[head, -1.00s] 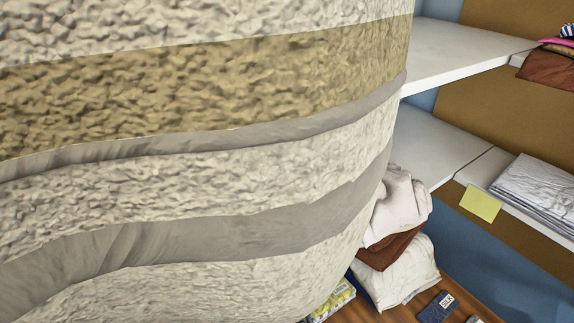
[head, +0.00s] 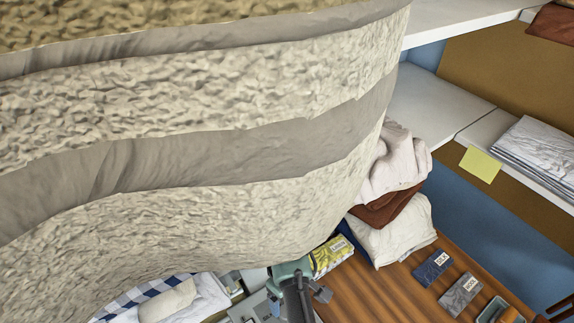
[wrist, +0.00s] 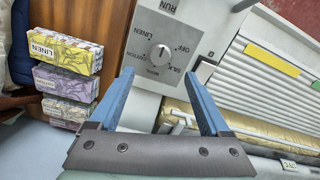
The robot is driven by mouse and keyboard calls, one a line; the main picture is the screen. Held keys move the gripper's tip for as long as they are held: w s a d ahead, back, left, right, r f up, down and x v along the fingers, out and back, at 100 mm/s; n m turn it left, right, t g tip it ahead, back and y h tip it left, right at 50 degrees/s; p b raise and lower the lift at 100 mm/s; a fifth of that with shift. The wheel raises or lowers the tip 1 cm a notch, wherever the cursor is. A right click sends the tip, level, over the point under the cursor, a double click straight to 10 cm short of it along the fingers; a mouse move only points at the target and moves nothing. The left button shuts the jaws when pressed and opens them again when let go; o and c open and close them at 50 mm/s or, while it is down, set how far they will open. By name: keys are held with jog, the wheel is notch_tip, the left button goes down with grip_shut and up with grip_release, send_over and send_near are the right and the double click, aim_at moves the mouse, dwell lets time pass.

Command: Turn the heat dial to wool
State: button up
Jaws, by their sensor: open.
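In the wrist view the heat dial (wrist: 160,55) is a round pale knob on a grey control panel (wrist: 207,17). Printed words LINEN, COTTON, WOOL, SILK and OFF ring it, and RUN stands above. A small dark pointer mark on the dial points roughly up in the picture, between LINEN and OFF; its exact setting is hard to read. My gripper (wrist: 158,74) is open, its two blue fingers spread either side of the WOOL and SILK side of the dial. Nothing is between the fingers. I cannot tell whether they touch the panel. I cannot make out the dial in the head view.
Folded cloths (head: 395,225) and labelled swatches (head: 432,268) lie on a wooden table. Labelled boxes (wrist: 64,48) stand left of the panel; a padded gold roller (wrist: 240,125) lies right.

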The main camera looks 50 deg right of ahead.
jog(key=shift+r, duration=2)
